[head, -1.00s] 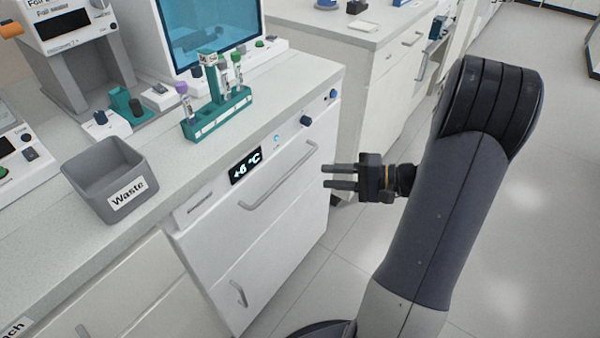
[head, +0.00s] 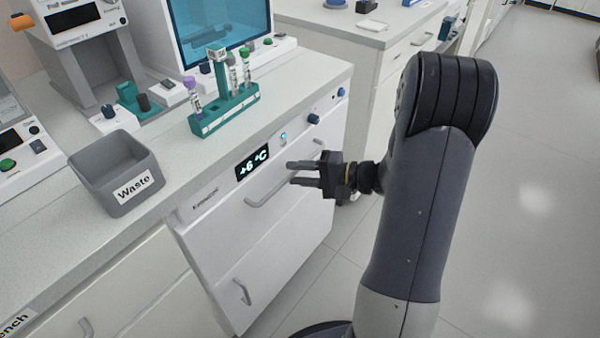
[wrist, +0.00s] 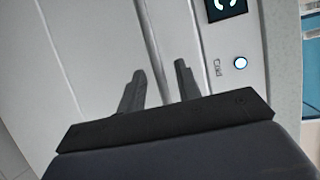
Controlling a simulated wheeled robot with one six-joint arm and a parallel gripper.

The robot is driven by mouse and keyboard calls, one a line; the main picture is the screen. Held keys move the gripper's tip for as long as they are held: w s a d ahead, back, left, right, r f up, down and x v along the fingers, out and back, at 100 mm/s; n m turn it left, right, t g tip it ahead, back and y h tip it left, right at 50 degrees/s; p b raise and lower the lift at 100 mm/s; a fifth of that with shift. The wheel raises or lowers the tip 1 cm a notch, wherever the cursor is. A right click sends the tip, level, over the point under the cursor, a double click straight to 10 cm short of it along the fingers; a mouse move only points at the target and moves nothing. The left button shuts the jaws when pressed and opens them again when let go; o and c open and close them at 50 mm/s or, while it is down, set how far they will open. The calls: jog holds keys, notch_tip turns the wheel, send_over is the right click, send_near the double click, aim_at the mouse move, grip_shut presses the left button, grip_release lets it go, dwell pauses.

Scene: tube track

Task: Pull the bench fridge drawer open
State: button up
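The bench fridge drawer (head: 262,232) is a white front under the counter, and it looks shut. Its pale bar handle (head: 263,198) runs slanting below the "+6 °C" display (head: 252,163). My gripper (head: 289,173) is open and empty, with its two dark fingers pointing left over the right part of the handle and hiding some of it. In the wrist view my gripper (wrist: 160,70) has its fingers apart, and the handle (wrist: 150,42) runs up the picture between their lines. I cannot tell whether the fingertips reach around it.
A grey waste bin (head: 118,180) and a green tube rack (head: 222,110) with capped tubes stand on the counter above. A lower door with a small handle (head: 242,291) is under the drawer. The floor (head: 500,220) to the right is clear.

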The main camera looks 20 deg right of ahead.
grip_shut()
jog(key=shift+s, duration=0.1)
dwell(0.4)
